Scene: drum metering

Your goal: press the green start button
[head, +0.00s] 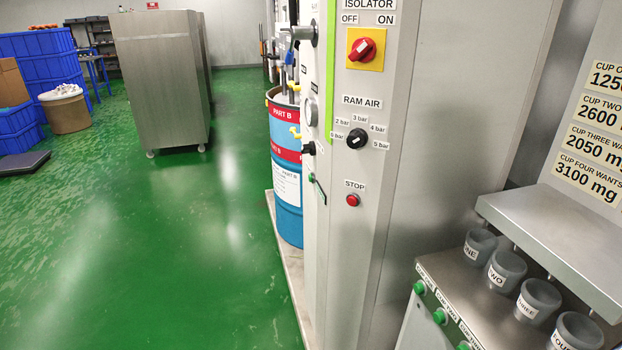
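No button marked as start can be read in view. Green round buttons show on the front edge of the metal cup station at the lower right: one at the left (419,287), a second (440,316) and a third (464,345), partly cut by the bottom edge. Small labels by them seem to name cups. A red button (352,200) under a STOP label is on the grey cabinet (420,180). Neither of my grippers is in view.
The cabinet also bears a red isolator knob (362,49) and a black ram air dial (357,139). Several grey cups (506,270) stand under a metal shelf (560,235). A blue drum (287,205) stands behind the cabinet.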

